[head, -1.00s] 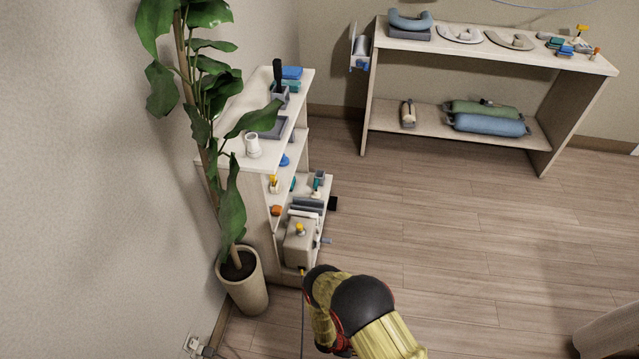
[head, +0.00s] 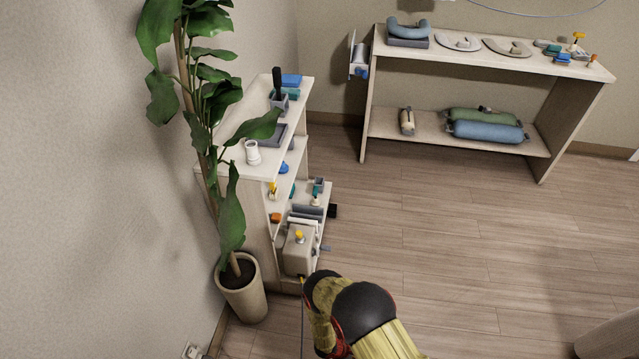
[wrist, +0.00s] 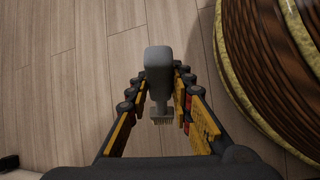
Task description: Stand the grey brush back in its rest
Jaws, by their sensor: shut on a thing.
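The grey brush (wrist: 158,62) is in my gripper (wrist: 160,88) in the wrist view. My fingers are shut on it from both sides. Its wide grey end points away from the wrist and its short tan bristles face back toward the palm. The wooden floor lies behind it. In the head view the brush and fingers are hidden; only my arm shows at the bottom. A small grey holder (head: 279,103) with a black upright handle stands on top of the shelf unit; I cannot tell whether it is the brush's rest.
The white shelf unit (head: 238,150) holds several small items, with a beige box (head: 298,257) low in front. A potted plant (head: 243,290) stands close on its left. A second table (head: 480,55) is at the back. The floor (head: 450,230) to the right is clear.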

